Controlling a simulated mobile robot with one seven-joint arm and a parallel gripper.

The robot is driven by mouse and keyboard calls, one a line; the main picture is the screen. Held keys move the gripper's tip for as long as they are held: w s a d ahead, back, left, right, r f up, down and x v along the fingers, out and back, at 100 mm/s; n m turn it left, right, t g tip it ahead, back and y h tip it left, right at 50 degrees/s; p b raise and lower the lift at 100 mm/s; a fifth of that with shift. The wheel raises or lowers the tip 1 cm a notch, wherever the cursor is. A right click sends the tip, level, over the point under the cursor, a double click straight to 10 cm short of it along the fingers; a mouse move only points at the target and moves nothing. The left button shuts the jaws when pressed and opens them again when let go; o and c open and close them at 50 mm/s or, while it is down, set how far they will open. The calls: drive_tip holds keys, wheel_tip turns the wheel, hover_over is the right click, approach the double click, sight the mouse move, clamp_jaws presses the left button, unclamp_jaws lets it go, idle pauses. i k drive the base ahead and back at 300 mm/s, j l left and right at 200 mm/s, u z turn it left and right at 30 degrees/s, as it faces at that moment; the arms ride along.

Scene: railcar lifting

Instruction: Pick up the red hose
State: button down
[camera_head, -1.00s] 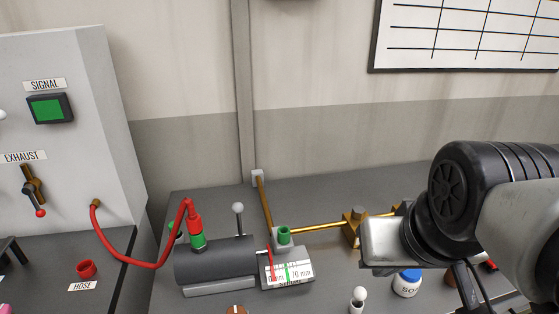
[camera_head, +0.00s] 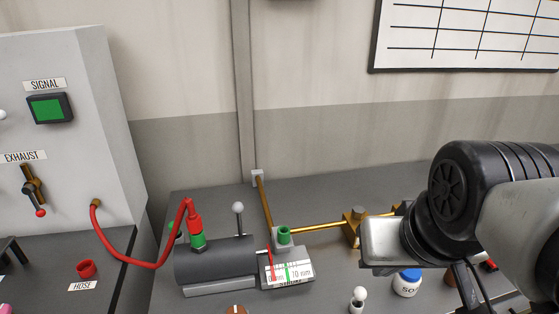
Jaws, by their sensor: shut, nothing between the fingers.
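The red hose (camera_head: 131,262) runs from a brass fitting on the grey cabinet (camera_head: 118,150), sags over the table edge and rises. Its red end connector (camera_head: 195,224) sits upright on a green-banded fitting (camera_head: 198,241) on top of a dark grey cylinder (camera_head: 215,262). My gripper (camera_head: 384,245) is at the right, a pale metal block at the end of my black and grey arm. It is well to the right of the hose and apart from it. It is shut and holds nothing that I can see; its fingertips are not clearly visible.
A gauge block (camera_head: 288,272), a ball-topped lever (camera_head: 238,215) and brass pipes (camera_head: 310,228) stand between hose and gripper. A blue-lidded jar (camera_head: 406,284) is below my gripper. A red holder (camera_head: 86,268) labelled HOSE sits on the left counter. A wall stands behind.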

sight(193, 221)
drive_tip(key=j+u, duration=0.3)
drive_tip(key=u, duration=0.15)
drive_tip(key=j+u, duration=0.4)
